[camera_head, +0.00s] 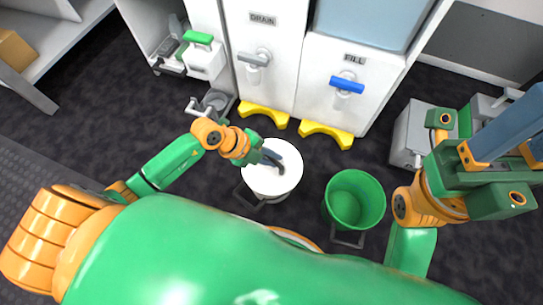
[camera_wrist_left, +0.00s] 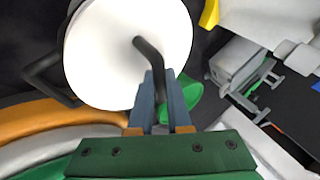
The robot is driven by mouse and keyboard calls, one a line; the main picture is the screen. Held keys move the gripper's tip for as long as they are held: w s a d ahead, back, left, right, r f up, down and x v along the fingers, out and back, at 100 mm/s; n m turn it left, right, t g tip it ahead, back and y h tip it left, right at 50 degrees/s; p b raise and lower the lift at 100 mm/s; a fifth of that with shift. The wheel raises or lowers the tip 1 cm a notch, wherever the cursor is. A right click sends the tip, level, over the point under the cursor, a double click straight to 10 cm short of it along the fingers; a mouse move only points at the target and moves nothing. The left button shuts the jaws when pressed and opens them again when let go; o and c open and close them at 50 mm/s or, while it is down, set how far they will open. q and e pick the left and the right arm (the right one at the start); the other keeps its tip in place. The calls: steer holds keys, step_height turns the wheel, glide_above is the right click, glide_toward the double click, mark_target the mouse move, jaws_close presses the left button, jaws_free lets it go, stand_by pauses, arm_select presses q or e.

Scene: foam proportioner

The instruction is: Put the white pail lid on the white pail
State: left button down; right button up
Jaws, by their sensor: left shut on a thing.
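The white pail lid (camera_head: 286,157) is a flat white disc with a dark bent handle. My left gripper (camera_head: 270,157) is shut on this handle. In the left wrist view the lid (camera_wrist_left: 110,60) shows large, and the gripper's blue-grey fingers (camera_wrist_left: 158,100) meet at the handle's lower end. The white pail (camera_head: 270,198) is under the lid, and its wire handle hangs out to the left. The lid covers the pail's mouth, and I cannot tell whether it touches the rim all round. My right gripper (camera_head: 508,125) is far right, raised, with its fingers apart; its tips are partly cut off.
A green bucket (camera_head: 354,201) stands open just right of the pail. Behind are white tanks marked DRAIN and FILL, with a grey valve (camera_head: 255,59), a blue valve (camera_head: 347,84) and yellow feet (camera_head: 326,134). A grey box (camera_head: 411,132) stands at right. Dark floor lies between.

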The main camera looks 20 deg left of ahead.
arm_select(q)
steer(key=shift+p, duration=0.45)
steer(key=shift+f+b, duration=0.3)
steer(key=shift+f, duration=0.05)
steer(key=c, duration=1.2)
jaws_free()
steer(key=shift+o, duration=0.2)
